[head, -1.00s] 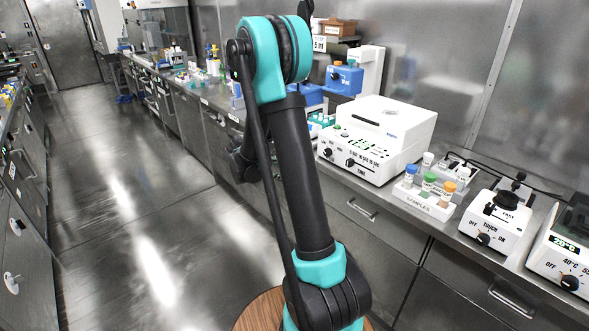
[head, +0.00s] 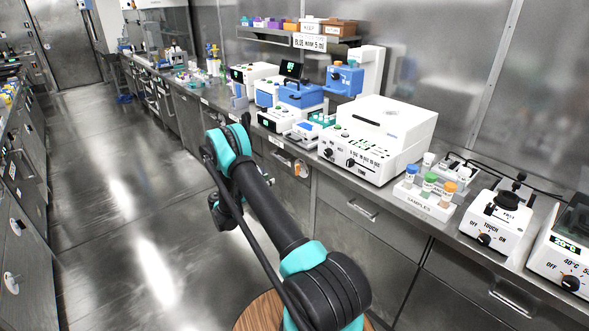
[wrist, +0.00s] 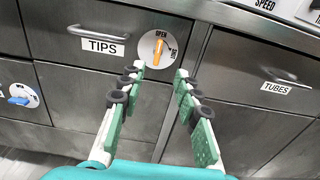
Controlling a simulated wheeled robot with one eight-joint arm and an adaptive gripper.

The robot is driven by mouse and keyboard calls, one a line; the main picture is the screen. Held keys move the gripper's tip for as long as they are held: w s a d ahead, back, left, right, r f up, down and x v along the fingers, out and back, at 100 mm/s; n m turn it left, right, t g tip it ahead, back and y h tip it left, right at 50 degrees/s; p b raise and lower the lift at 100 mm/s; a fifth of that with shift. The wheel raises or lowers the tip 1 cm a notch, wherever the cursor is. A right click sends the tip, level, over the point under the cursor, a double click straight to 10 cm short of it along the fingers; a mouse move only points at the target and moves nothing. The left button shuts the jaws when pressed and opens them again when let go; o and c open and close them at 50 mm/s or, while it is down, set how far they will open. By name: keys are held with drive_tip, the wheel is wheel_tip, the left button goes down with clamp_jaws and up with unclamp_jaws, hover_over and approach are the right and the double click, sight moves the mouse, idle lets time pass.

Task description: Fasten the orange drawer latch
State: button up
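The orange latch (wrist: 158,50) is a short bar on a round white dial plate (wrist: 147,48). It stands near upright, slightly tilted, with its upper end toward the word OPEN; another word on the plate's right side is hard to read. The plate is at the right end of the drawer front labelled TIPS (wrist: 82,62). The latch also shows small in the head view (head: 298,169). My gripper (wrist: 160,70) is open and empty, its fingertips just below the plate in the wrist view, one either side of the latch's line. I see no contact.
A drawer labelled TUBES (wrist: 262,80) is to the right, and a blue latch (wrist: 18,100) is on a lower front to the left. Bar handles (wrist: 88,36) stick out. The bench above holds a white machine (head: 375,140) and a sample rack (head: 425,201). The aisle floor is clear.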

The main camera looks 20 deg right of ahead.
sight(296, 167)
drive_tip(key=x, duration=1.7)
drive_tip(key=shift+w+d+f, duration=0.1)
drive_tip(key=shift+d+f, duration=0.05)
drive_tip(key=shift+c, duration=0.3)
clamp_jaws()
